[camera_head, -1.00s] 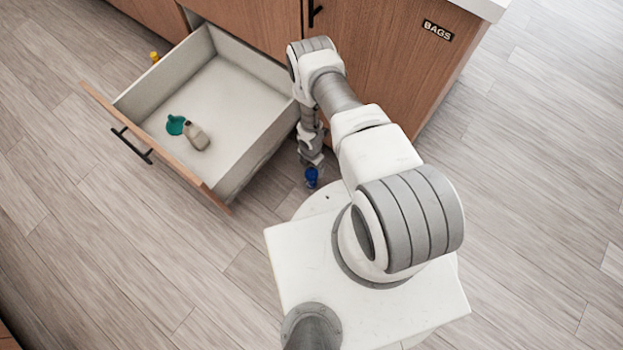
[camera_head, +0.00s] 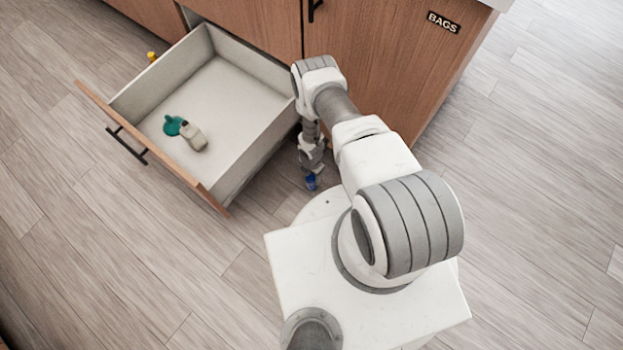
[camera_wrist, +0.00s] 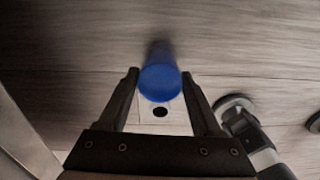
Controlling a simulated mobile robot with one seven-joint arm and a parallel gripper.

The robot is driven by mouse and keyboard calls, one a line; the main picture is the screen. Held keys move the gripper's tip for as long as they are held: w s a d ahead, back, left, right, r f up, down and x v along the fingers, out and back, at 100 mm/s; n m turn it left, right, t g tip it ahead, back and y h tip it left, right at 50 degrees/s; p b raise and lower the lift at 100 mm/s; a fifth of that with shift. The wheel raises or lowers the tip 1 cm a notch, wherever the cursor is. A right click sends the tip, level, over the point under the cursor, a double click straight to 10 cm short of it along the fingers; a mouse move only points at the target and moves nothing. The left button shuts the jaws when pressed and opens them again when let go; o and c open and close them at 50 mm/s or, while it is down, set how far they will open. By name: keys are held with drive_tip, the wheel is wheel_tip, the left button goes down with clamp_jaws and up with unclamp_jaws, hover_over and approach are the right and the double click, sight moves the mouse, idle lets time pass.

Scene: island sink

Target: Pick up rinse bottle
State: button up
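Firm contact cannot be made out. The arm hides much of the gripper (camera_head: 311,174) in the head view. A pale bottle (camera_head: 193,136) and a teal object (camera_head: 174,125) lie inside the open drawer; no label is readable.
The open drawer (camera_head: 237,172) juts from the wooden cabinet, left of my gripper. The cabinet door (camera_head: 380,60) with a BAGS label stands behind the arm. A small yellow object (camera_head: 152,56) shows beyond the drawer's far left side. The wooden floor is clear at lower left and right.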

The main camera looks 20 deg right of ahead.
clamp_jaws()
